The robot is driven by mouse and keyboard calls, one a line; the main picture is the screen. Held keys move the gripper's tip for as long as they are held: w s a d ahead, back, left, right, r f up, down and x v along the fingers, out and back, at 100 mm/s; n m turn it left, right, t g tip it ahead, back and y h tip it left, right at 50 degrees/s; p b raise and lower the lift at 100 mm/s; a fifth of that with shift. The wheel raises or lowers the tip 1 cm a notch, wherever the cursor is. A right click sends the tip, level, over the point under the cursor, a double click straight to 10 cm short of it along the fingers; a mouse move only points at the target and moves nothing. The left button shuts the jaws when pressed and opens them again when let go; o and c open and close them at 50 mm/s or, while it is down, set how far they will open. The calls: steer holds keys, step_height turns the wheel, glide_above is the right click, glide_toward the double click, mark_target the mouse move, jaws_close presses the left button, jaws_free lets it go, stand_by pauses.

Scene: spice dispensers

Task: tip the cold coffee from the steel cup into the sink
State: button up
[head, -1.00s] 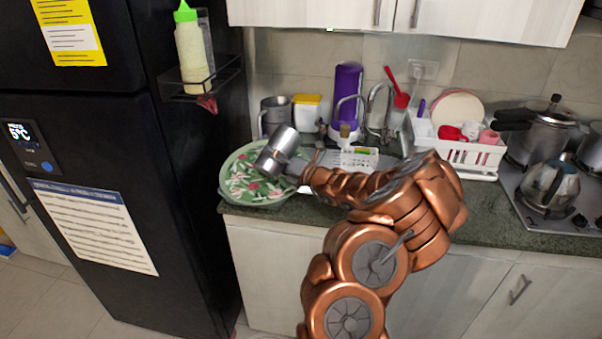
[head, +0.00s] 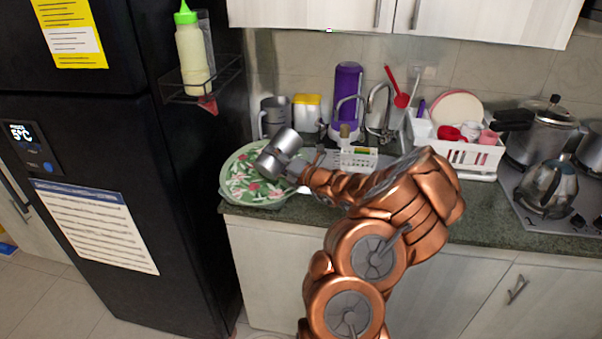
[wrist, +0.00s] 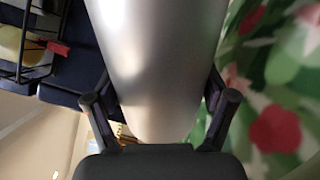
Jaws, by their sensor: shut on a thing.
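The steel cup (head: 287,140) is a smooth silver cylinder, tilted in the head view with its upper end leaning right. My gripper (head: 279,156) is shut on its middle and holds it over the green floral tray at the left end of the counter. In the wrist view the cup (wrist: 160,60) fills the space between the two dark fingers (wrist: 165,108). The cup's opening and any coffee inside cannot be seen. The sink (head: 326,159) lies right of the cup, below the taps, largely hidden by my arm and a white basket.
The green floral tray (head: 236,190) is below the cup. A steel jug (head: 272,117), a purple bottle (head: 347,95) and taps (head: 379,110) stand behind. A white dish rack (head: 478,155) is to the right. The black fridge (head: 190,220) is close on the left.

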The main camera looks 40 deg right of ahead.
steer(key=shift+m+p, duration=0.35)
steer(key=shift+m, duration=0.15)
steer(key=shift+d+r+p, duration=0.1)
steer(key=shift+r+p, duration=0.05)
steer(key=shift+p, duration=0.15)
steer(key=shift+d+p, duration=0.15)
steer(key=shift+p, duration=0.3)
steer(key=shift+w+d+m+p, duration=0.1)
steer(key=shift+d+m+p, duration=0.7)
steer(key=shift+p, duration=1.05)
steer(key=shift+m+p, duration=0.5)
steer(key=shift+p, duration=0.35)
steer(key=shift+w+d+f+m, duration=0.1)
steer(key=shift+d+m, duration=0.1)
steer(key=shift+m, duration=0.4)
steer(key=shift+d+f+m, duration=0.1)
steer(key=shift+d+m, duration=0.05)
steer(key=shift+m, duration=0.45)
